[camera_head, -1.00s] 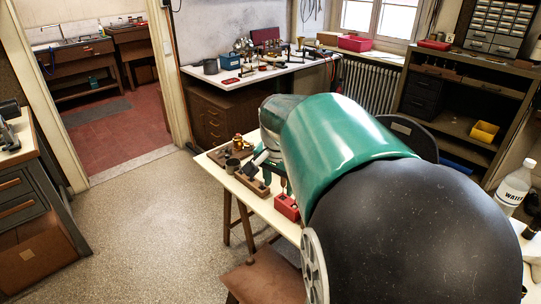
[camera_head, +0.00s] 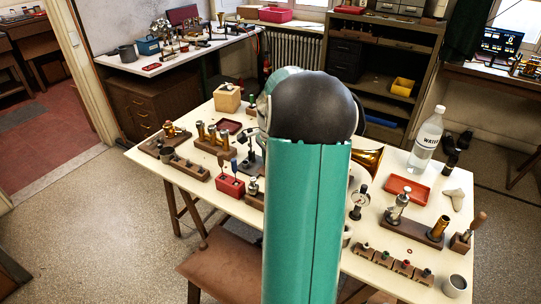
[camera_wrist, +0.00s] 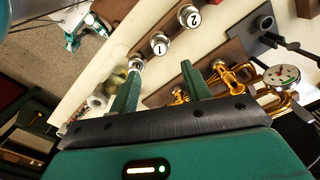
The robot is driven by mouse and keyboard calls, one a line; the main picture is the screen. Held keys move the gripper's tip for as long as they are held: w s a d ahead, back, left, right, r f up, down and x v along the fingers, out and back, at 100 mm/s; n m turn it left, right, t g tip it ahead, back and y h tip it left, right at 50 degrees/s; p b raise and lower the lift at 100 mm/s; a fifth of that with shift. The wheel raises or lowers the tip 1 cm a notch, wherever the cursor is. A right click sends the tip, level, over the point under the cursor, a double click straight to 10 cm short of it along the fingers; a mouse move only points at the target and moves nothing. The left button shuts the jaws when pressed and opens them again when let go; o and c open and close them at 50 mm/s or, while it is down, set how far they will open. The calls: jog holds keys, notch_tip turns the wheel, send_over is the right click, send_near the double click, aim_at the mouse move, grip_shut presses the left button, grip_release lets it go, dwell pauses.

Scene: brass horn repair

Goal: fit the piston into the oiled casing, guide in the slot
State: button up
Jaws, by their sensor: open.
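My gripper (camera_wrist: 162,75) shows in the wrist view with its two green fingers apart and nothing seen between them. Beyond the fingers, silver round tops marked 1 (camera_wrist: 159,45) and 2 (camera_wrist: 189,17) stand in a row, and a further silver top (camera_wrist: 136,63) is beside the left fingertip. These look like pistons, but their bodies and guides are hidden. Brass horn tubing (camera_wrist: 228,75) lies to the right of the right finger. I cannot tell which part is the oiled casing, and no slot shows. In the head view my arm hides the gripper.
A brown stool (camera_head: 215,262) is at the front.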

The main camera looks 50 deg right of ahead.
notch_tip(320, 180, down, 10)
jog(key=shift+r, duration=0.2)
jog(key=c, duration=1)
jog(key=shift+r, duration=5.05)
grip_shut()
